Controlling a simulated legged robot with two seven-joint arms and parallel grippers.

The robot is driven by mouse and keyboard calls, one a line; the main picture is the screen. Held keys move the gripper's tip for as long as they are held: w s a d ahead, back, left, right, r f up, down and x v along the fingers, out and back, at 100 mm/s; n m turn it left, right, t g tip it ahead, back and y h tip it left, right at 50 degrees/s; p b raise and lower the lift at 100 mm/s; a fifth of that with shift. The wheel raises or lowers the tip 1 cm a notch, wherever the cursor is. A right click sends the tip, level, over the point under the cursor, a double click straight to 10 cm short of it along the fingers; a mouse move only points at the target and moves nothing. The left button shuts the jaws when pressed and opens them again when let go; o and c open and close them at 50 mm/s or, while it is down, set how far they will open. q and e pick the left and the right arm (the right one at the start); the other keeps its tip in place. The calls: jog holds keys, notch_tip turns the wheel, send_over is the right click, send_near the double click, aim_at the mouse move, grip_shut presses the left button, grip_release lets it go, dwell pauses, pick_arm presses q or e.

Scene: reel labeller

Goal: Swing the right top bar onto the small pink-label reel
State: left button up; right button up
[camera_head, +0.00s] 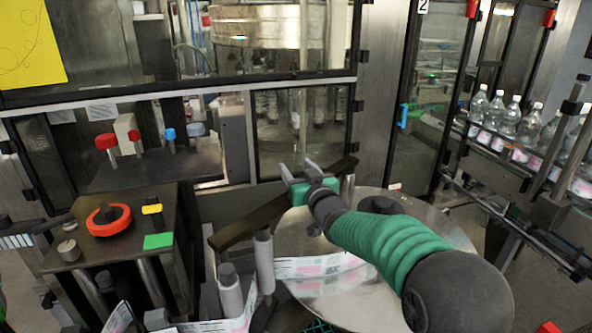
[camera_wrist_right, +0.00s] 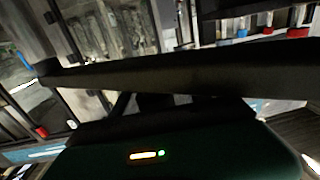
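The right top bar (camera_head: 247,222) is a long dark bar that slants from the lower left up to the right over a round metal reel plate (camera_head: 436,222). A white strip with pink labels (camera_head: 318,265) curves along the plate's near left edge; most of the reel is hidden by my right arm. My right gripper (camera_head: 299,170) is at the bar's middle, with its two grey fingertips spread apart. In the right wrist view the bar (camera_wrist_right: 200,72) crosses just beyond the gripper body and hides the fingers. I cannot tell if they touch it. My left gripper is not in view.
White rollers (camera_head: 230,294) with label web stand at the lower left. Glazed machine doors stand behind. Bottles (camera_head: 508,118) line a conveyor at the right.

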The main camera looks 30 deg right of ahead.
jog(key=shift+f, duration=0.1)
pick_arm(q)
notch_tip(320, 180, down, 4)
jog(key=b, duration=0.3)
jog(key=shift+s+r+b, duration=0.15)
jog(key=shift+b, duration=0.2)
pick_arm(e)
jog(key=s+a, duration=0.2)
jog(key=s, duration=1.4)
jog(key=shift+s, duration=0.3)
jog(key=shift+f, duration=0.1)
